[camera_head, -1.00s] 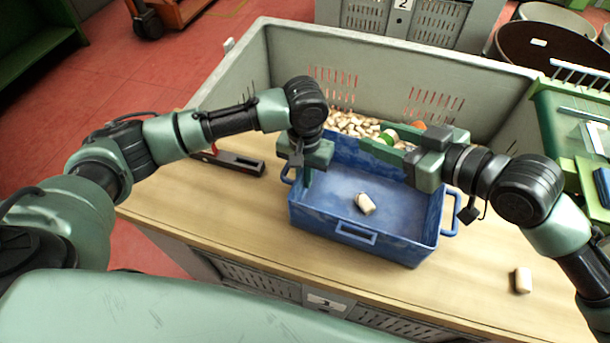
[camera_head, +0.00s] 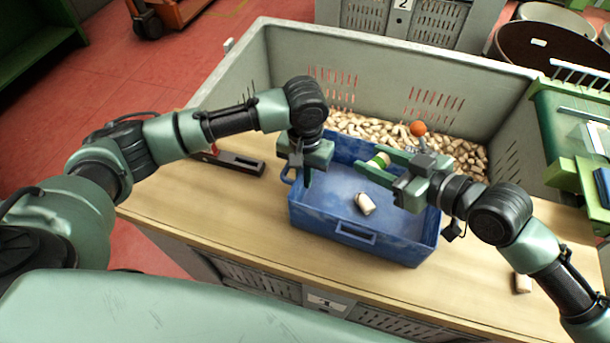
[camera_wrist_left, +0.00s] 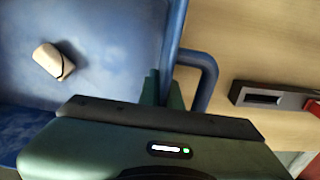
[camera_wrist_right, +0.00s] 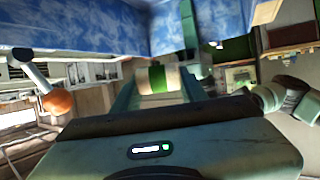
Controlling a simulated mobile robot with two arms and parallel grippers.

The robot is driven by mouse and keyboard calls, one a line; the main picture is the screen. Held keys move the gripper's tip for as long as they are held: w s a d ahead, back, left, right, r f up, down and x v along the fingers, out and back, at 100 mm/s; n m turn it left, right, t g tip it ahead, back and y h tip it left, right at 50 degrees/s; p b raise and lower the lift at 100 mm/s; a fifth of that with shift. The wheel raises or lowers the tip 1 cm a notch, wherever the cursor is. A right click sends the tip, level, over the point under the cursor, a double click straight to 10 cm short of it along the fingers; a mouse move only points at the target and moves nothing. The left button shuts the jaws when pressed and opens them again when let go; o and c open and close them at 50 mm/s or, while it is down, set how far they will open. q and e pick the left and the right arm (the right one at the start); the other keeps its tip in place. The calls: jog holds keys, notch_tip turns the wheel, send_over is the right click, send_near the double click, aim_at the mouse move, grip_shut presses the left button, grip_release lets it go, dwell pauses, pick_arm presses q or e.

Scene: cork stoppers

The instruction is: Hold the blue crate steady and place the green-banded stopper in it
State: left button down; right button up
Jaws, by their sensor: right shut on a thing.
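The blue crate (camera_head: 400,248) stands on the wooden table with a plain cork stopper (camera_head: 364,203) lying inside. My left gripper (camera_head: 306,178) is at the crate's left wall; in the left wrist view its fingers (camera_wrist_left: 163,88) are closed on the wall's rim beside the handle. My right gripper (camera_head: 377,165) is shut on the green-banded stopper (camera_head: 379,160), held above the crate's back right part. The right wrist view shows the stopper (camera_wrist_right: 158,78) between the fingers, its green band in the middle.
A large grey bin (camera_head: 285,75) with many corks stands behind. An orange ball (camera_head: 417,128) on a rod rises near my right gripper. A dark tool with a red part (camera_head: 235,162) lies left of the crate. Another cork (camera_head: 522,283) lies on the table at the right.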

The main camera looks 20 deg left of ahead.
jog(key=o, duration=1.4)
jog(key=shift+c, duration=0.2)
jog(key=v, duration=1.2)
pick_arm(q)
jog(key=c, duration=1.5)
grip_release()
jog(key=shift+c, duration=0.2)
